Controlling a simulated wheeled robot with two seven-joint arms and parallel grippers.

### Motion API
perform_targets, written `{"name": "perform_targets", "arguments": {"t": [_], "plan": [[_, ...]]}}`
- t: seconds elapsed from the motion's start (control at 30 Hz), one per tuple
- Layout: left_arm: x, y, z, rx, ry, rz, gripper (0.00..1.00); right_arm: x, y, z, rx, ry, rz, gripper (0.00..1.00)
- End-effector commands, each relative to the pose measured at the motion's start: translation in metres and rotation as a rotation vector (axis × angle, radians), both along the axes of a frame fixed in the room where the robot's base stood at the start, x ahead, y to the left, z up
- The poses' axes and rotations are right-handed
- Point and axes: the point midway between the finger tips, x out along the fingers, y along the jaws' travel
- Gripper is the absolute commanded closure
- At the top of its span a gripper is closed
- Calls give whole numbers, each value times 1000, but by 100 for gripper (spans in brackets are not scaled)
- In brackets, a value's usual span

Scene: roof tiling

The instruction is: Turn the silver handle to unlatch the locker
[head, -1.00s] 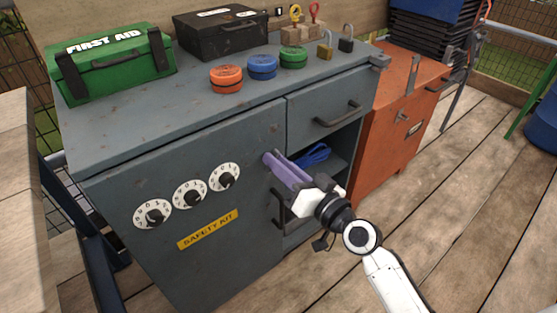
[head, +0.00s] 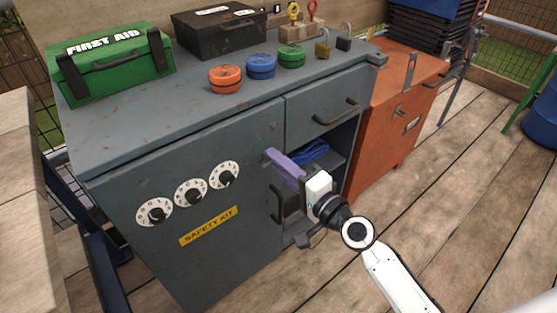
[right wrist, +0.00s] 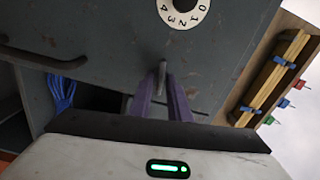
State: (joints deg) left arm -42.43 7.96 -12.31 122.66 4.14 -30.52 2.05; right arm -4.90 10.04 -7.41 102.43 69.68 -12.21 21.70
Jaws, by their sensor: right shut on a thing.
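The locker (head: 150,140) is a grey-blue metal cabinet whose front door carries three white dials (head: 191,191) and a yellow "SAFETY KIT" label (head: 208,227). My right gripper (head: 268,154) has purple fingers that reach the door's upper right edge, right of the dials. In the right wrist view, the silver handle (right wrist: 162,76) sticks out from the door between the fingertips (right wrist: 162,84), which are shut on it. In the head view the fingers hide the handle. The door looks closed. My left gripper is not in view.
A dark pull (head: 276,203) sits on the door below my gripper. A drawer (head: 320,108) and an open shelf with blue rope (head: 312,153) are to the right. An orange cabinet (head: 395,130) stands beside. A first aid box (head: 110,65) and colored pucks are on top.

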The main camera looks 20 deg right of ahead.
Motion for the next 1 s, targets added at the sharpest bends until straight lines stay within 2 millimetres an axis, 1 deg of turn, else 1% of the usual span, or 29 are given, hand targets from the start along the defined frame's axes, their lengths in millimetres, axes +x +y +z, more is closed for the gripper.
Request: {"name": "perform_targets", "arguments": {"t": [0.1, 0.33, 0.87, 0.9, 0.97, 1.0], "plan": [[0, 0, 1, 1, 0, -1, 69, 0, 0, 0, 60, 22, -1, 100], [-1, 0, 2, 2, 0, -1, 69, 0, 0, 0, 133, 48, -1, 100], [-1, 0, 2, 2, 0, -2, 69, 0, 0, -1, 156, 56, -1, 100], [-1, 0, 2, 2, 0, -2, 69, 0, 0, -1, 156, 57, 0, 82], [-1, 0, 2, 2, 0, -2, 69, 0, 0, -1, 155, 56, 0, 73], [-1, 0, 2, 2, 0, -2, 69, 0, 0, -1, 155, 56, 0, 73]]}}
